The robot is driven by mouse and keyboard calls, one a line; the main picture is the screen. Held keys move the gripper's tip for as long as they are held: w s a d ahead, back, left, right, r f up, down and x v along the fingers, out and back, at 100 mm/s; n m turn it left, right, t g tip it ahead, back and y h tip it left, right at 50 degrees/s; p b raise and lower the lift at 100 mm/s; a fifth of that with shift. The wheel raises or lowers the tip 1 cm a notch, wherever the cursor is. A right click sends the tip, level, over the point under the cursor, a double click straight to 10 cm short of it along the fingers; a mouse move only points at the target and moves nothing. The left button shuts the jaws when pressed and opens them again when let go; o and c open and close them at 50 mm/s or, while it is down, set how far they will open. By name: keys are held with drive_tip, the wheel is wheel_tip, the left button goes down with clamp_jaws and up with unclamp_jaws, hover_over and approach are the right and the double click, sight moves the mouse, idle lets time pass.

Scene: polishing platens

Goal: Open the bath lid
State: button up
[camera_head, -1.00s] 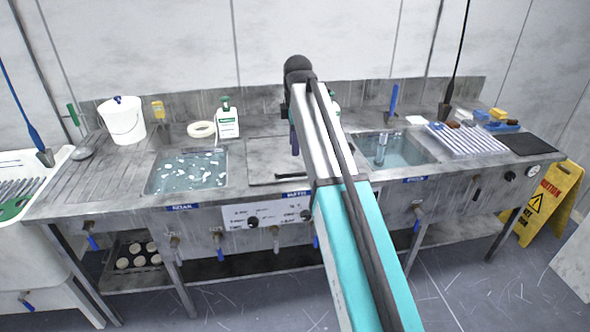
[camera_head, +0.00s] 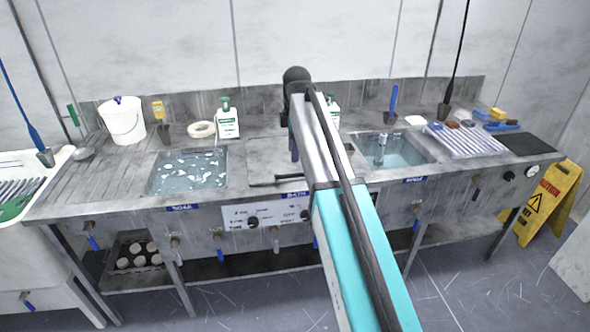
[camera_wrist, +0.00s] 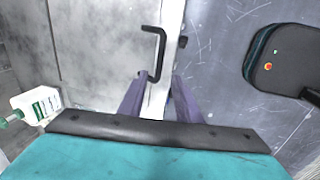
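The bath lid (camera_head: 262,160) is a flat grey metal panel in the bench between two water basins. It lies flat and looks shut; my arm covers its right part. Its dark bar handle (camera_head: 275,181) sits at the front edge. The wrist view shows the lid (camera_wrist: 105,45) and the bent dark handle (camera_wrist: 160,48). My gripper (camera_wrist: 159,97) has its two purple fingers spread apart with nothing between them. The handle's near end lies just beyond the fingertips, roughly in line with the gap. In the head view the gripper (camera_head: 294,148) hangs over the lid, mostly hidden by my arm.
A left basin (camera_head: 188,172) holds water with white flecks; a right basin (camera_head: 400,155) holds water and a tap. A white bottle (camera_head: 228,122), tape roll (camera_head: 201,129) and bucket (camera_head: 123,122) stand behind. Knobs line the front panel (camera_head: 235,217).

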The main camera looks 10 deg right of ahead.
sight(293, 175)
drive_tip(key=shift+w+f+p, duration=0.25)
drive_tip(key=shift+w+f, duration=0.1)
drive_tip(key=shift+f, duration=1.3)
drive_tip(key=shift+w+f+p, duration=0.3)
drive_tip(key=shift+f, duration=1.35)
drive_tip(key=shift+w+f+p, duration=0.25)
drive_tip(key=shift+w+f, duration=0.1)
drive_tip(key=shift+f, duration=1.3)
